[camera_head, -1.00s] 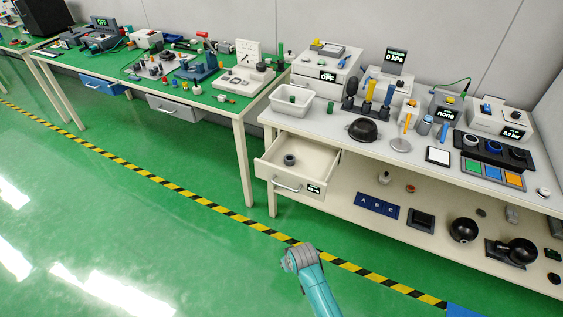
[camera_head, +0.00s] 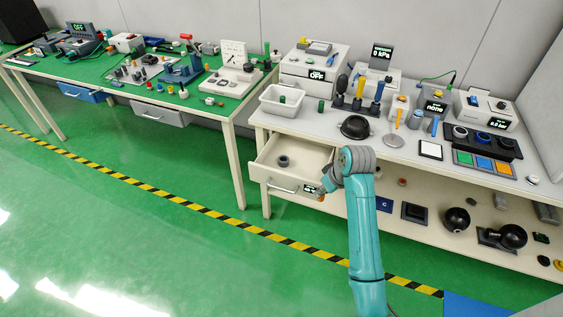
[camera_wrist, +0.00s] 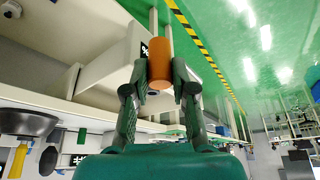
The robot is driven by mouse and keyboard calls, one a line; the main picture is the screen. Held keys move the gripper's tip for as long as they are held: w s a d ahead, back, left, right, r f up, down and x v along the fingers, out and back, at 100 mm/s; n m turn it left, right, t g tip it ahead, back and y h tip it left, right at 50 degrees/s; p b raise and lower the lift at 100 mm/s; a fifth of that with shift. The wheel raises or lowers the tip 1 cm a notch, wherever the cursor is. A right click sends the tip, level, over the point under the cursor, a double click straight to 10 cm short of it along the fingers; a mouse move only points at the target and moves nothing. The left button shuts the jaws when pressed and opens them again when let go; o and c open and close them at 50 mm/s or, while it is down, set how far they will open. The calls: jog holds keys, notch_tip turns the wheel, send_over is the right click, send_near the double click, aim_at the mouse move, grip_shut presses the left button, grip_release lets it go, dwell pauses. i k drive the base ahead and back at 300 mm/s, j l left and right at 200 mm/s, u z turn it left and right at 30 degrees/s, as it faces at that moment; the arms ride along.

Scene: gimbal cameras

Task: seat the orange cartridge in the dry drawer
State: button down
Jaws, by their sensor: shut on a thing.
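The open drawer (camera_head: 302,180), taken as the dry drawer, is cream with a bar handle and a small display on its front. A dark ring-shaped seat (camera_head: 283,160) stands on its floor. My gripper (camera_wrist: 160,80) is shut on the orange cartridge (camera_wrist: 160,58), gripping its sides. In the wrist view the cartridge shows in front of the pale drawer (camera_wrist: 112,66). In the head view my gripper (camera_head: 323,188) is small and partly hidden by my arm, near the drawer's right front corner. I cannot tell whether the cartridge touches the drawer.
A white tray (camera_head: 272,108) stands on the bench above the drawer, with a black bowl (camera_head: 355,127) to its right. The lower shelf holds black spheres (camera_head: 512,236) and small parts. The green floor before the drawer is clear.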

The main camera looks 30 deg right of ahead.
aim_at(287, 163)
jog(key=i, duration=0.9)
